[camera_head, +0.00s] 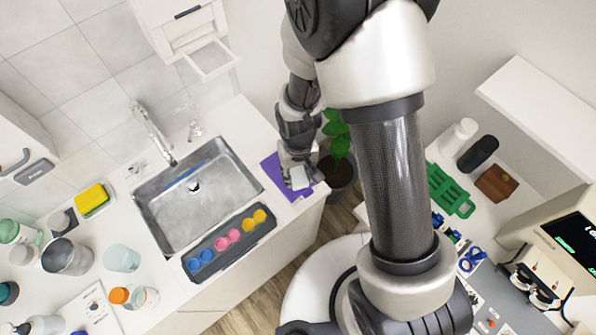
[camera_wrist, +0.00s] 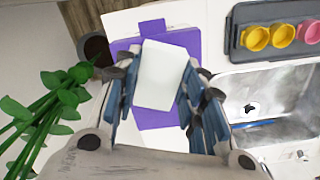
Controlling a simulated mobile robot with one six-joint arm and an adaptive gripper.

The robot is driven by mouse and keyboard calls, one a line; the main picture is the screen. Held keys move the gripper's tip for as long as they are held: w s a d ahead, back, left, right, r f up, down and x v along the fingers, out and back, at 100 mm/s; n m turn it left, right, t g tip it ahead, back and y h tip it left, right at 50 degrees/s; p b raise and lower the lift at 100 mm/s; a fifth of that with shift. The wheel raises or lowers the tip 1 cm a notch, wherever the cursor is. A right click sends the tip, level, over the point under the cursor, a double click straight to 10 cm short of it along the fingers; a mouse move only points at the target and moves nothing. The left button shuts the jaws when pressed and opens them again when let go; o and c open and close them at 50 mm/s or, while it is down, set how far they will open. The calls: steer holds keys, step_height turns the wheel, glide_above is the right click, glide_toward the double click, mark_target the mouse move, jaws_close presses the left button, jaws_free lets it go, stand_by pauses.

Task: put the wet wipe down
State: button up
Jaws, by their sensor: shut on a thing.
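The wet wipe, a white rectangular piece (camera_head: 299,178), shows at the counter's right end, and in the wrist view (camera_wrist: 160,72). My gripper (camera_head: 292,166) is shut on it, with one finger along each side in the wrist view (camera_wrist: 157,92). A purple mat (camera_head: 271,167) lies below the wipe on the white counter. It shows around the wipe in the wrist view (camera_wrist: 155,117). I cannot tell whether the wipe touches the mat.
A steel sink (camera_head: 200,205) lies left of the mat. A dark tray (camera_head: 215,260) with coloured cups runs along its front edge. A potted plant (camera_head: 338,140) stands right of the counter end, close to my gripper. A yellow sponge (camera_head: 91,198) lies left of the sink.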

steer(key=o, duration=0.9)
step_height(320, 180, up, 14)
steer(key=f+p, duration=0.1)
steer(key=p, duration=0.3)
step_height(320, 180, up, 14)
steer(key=r+m+t, duration=0.1)
steer(key=t, duration=0.1)
glide_above(298, 176)
steer(key=s+d, duration=0.4)
steer(key=d, duration=0.2)
steer(key=s+d+r+t, duration=0.1)
steer(key=s+r, duration=0.1)
steer(key=s, duration=0.1)
steer(key=s+d+r+m, duration=0.1)
steer(key=s+d+r, duration=0.1)
steer(key=s, duration=0.1)
steer(key=s+d+r+t, duration=0.1)
steer(key=s+r, duration=0.1)
steer(key=s, duration=0.1)
steer(key=shift+d+r+t, duration=0.3)
steer(key=shift+d+r, duration=0.05)
steer(key=shift+d, duration=0.05)
